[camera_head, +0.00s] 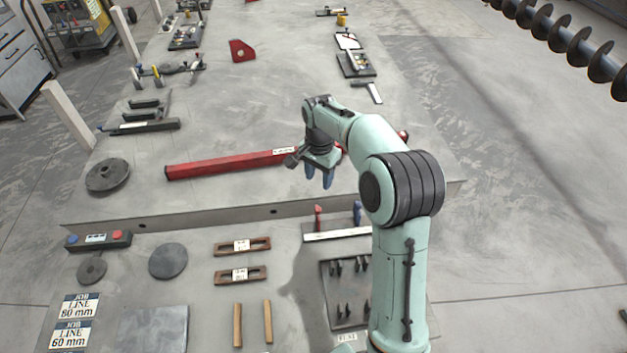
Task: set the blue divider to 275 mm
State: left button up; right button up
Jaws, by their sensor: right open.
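A blue upright piece (357,213), which looks like the blue divider, stands at the right part of a pale strip (337,235) on the near work surface. A red upright piece (318,217) stands near the strip's left end. Any marks on the strip are too small to read, so I cannot tell the divider's setting. My right gripper (318,178) is open and empty, with blue fingertips pointing down. In the picture it is above and left of the blue piece and apart from it. My left gripper is not in view.
A long red beam (230,163) lies behind my right gripper. A black board with dark pegs (345,290) lies in front of the strip, partly hidden by my right arm. Two slotted brown blocks (242,246) lie to the left. A raised grey slab (270,210) edges the near area.

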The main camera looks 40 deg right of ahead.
aim_at(357, 211)
jog(key=k, duration=1.5)
